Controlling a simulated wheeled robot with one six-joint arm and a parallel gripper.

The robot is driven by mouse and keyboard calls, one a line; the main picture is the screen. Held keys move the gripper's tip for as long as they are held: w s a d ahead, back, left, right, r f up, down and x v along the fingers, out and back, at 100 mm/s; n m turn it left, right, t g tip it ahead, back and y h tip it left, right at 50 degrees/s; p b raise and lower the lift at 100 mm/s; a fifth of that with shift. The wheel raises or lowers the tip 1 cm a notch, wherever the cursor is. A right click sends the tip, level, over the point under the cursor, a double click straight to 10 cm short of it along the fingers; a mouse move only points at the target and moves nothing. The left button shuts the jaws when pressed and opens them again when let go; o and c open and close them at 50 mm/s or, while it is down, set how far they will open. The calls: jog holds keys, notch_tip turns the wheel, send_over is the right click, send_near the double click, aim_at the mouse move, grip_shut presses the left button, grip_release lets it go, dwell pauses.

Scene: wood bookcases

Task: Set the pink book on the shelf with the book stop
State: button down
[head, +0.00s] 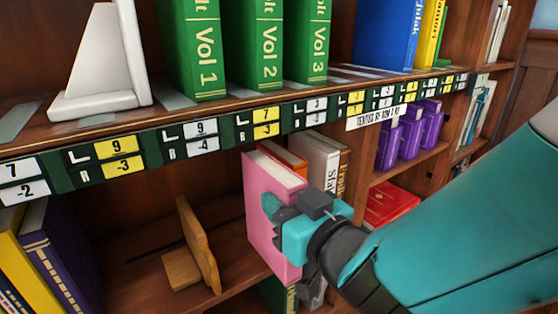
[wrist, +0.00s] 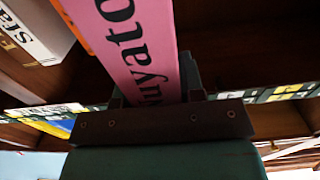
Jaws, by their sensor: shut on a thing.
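The pink book (head: 262,222) is upright in my gripper (head: 283,222), at the front of the lower shelf (head: 222,266). My gripper is shut on its spine side. In the wrist view the pink book (wrist: 137,45) shows dark lettering and runs up from between the fingers. A light wooden book stop (head: 199,246) stands on the lower shelf, left of the pink book and apart from it. A white book stop (head: 103,65) stands on the upper shelf, left of the green volumes. I cannot tell whether the pink book touches the lower shelf.
Orange, white and brown books (head: 318,158) stand close behind and right of the pink book. Yellow and purple books (head: 62,255) lean at the lower left. A label strip (head: 190,138) edges the upper shelf above. Bare shelf lies between the wooden stop and the pink book.

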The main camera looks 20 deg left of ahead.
aim_at(253, 189)
jog(key=p+x, duration=0.2)
jog(key=x, duration=0.7)
jog(key=shift+w+a, duration=0.25)
jog(key=shift+w, duration=0.05)
jog(key=shift+w+a+f+b, duration=0.15)
jog(key=shift+f+b, duration=0.9)
jog(key=shift+f, duration=0.65)
jog(key=shift+f, duration=0.2)
jog(key=c, duration=0.7)
grip_release()
jog(key=shift+c, duration=0.2)
